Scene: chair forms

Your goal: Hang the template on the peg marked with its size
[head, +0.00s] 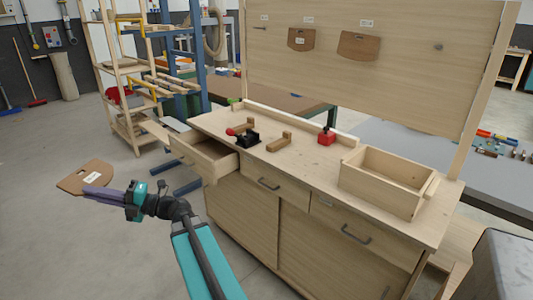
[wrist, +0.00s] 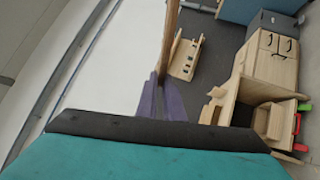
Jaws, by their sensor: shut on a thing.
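My gripper (head: 90,191) is at the left of the head view, over the open floor and well away from the pegboard. It is shut on a flat brown template (head: 75,178) with a white label too small to read. In the wrist view the template (wrist: 170,40) shows edge-on between the purple fingers (wrist: 160,85). The upright pegboard (head: 400,80) stands behind the bench. Two brown templates hang on it, one at the left (head: 301,41) and one at the middle (head: 358,47). A bare peg (head: 438,47) shows at the right. Several small white labels (head: 367,22) are unreadable.
The workbench (head: 300,165) has an open drawer (head: 205,158) at its left. A wooden box (head: 385,187), a red item (head: 326,137) and a black-and-red tool (head: 246,137) stand on top. A wooden rack (head: 110,65) stands behind left. The floor at left is clear.

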